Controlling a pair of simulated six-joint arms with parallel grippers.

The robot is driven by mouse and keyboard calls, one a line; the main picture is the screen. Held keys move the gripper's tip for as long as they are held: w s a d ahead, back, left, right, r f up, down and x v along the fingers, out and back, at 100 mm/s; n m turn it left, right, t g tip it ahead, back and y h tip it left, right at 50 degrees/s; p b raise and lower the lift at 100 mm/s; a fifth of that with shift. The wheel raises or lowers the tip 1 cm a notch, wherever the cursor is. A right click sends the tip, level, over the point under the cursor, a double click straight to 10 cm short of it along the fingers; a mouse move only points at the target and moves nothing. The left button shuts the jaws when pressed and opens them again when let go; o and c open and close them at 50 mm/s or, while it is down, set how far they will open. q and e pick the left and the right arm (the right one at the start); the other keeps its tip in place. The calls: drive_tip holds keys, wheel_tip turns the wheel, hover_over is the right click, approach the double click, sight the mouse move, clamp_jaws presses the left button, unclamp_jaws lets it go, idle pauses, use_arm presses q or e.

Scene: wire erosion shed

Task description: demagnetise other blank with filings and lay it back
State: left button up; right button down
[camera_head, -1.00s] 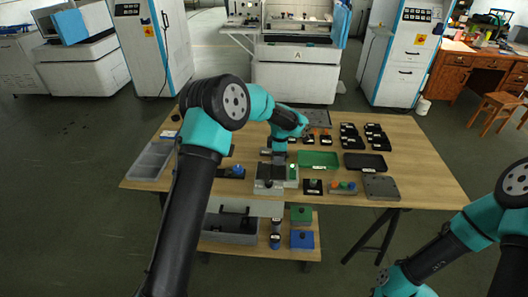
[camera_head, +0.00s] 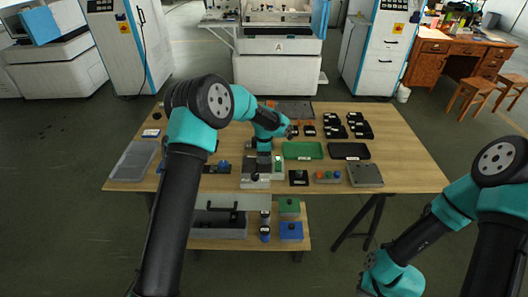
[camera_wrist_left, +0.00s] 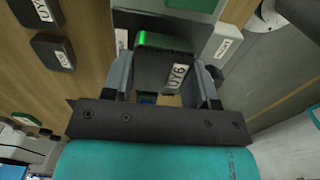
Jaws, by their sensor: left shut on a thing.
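My left gripper (camera_head: 264,147) hangs over the middle of the table, beside a grey bench device (camera_head: 256,168) with a green patch on its right part. In the left wrist view the gripper (camera_wrist_left: 164,78) is shut on a dark block-shaped blank (camera_wrist_left: 160,68) with a white label that seems to read "UY6". A bright green strip shows along the blank's far edge; I cannot tell whether it is a light or a part behind it. Filings cannot be made out. Other dark labelled blanks (camera_wrist_left: 54,52) lie on the wood. My right gripper is out of view.
A green tray (camera_head: 303,150) and a black tray (camera_head: 349,151) lie right of the device. Several small dark blocks (camera_head: 334,125) stand behind them. A grey plate (camera_head: 365,175) lies at the right, a grey tray (camera_head: 134,160) at the left. A lower shelf holds boxes (camera_head: 291,231).

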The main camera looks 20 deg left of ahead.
sight(245, 163)
use_arm(q)
drive_tip(key=shift+f, duration=0.6)
drive_tip(key=shift+f, duration=0.45)
idle(0.4)
drive_tip(key=shift+a, duration=0.15)
idle(0.3)
drive_tip(key=shift+s+a, duration=0.15)
drive_tip(key=shift+a, duration=0.45)
drive_tip(key=shift+s+a, duration=0.15)
drive_tip(key=shift+a, duration=0.4)
drive_tip(key=shift+a, duration=0.15)
drive_tip(key=shift+s+a, duration=0.2)
drive_tip(key=shift+a, duration=0.4)
drive_tip(key=shift+s+a, duration=0.15)
drive_tip(key=shift+a, duration=0.4)
drive_tip(key=shift+a, duration=0.15)
drive_tip(key=shift+s+a, duration=0.2)
drive_tip(key=shift+a, duration=0.4)
drive_tip(key=shift+s+a, duration=0.2)
drive_tip(key=shift+a, duration=0.4)
